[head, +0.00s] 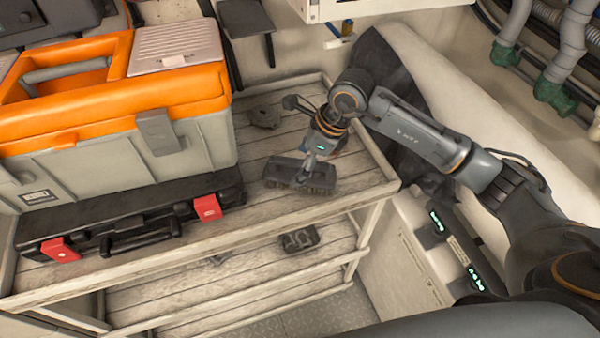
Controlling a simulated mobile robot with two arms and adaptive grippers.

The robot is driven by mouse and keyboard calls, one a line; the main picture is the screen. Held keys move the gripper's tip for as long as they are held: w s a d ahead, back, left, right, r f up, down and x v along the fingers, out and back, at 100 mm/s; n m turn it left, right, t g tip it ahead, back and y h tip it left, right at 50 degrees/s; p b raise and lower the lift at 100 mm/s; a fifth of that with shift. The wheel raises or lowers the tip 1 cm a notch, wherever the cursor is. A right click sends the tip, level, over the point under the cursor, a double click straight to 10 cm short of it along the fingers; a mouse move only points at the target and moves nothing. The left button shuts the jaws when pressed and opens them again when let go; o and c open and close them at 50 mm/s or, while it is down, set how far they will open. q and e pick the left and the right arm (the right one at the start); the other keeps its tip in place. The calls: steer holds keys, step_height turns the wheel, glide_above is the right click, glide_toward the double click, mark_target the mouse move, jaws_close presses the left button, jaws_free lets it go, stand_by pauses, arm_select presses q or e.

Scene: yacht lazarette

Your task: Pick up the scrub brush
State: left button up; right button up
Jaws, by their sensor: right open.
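The scrub brush (284,174) appears to be the dark, block-shaped piece with a bristly lower edge on the slatted wooden top shelf, near its front right. My right gripper (308,168) is above it, pointing down. Its fingertips are at the brush, over its upper middle part. The gripper is open; whether the fingers touch the brush cannot be told. The gripper and wrist hide part of the brush. My left gripper is not in view.
An orange and grey toolbox (110,100) and a black case (130,222) with red latches fill the shelf's left. A dark item (299,240) sits on the lower shelf. Pipes (570,45) run at upper right.

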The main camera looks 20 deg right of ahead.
mark_target(294, 171)
steer(key=x, duration=0.1)
steer(key=p+x, duration=0.1)
steer(key=x, duration=0.1)
steer(key=shift+w+a+f, duration=0.1)
steer(key=shift+a+f, duration=0.1)
steer(key=shift+a, duration=0.15)
steer(key=shift+w+f, duration=0.1)
steer(key=shift+f, duration=0.2)
steer(key=c, duration=1.3)
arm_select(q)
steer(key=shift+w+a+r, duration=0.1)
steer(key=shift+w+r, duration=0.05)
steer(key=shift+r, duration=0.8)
arm_select(e)
steer(key=shift+c, duration=0.3)
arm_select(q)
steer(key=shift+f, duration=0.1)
arm_select(e)
steer(key=shift+r, duration=0.1)
steer(key=shift+r+b, duration=0.5)
steer(key=shift+r, duration=0.1)
steer(key=shift+r+b, duration=0.5)
steer(key=shift+r, duration=0.2)
arm_select(q)
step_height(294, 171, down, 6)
steer(key=b, duration=0.4)
arm_select(e)
steer(key=s+a+r, duration=0.7)
steer(key=s+r, duration=0.3)
steer(key=s, duration=0.2)
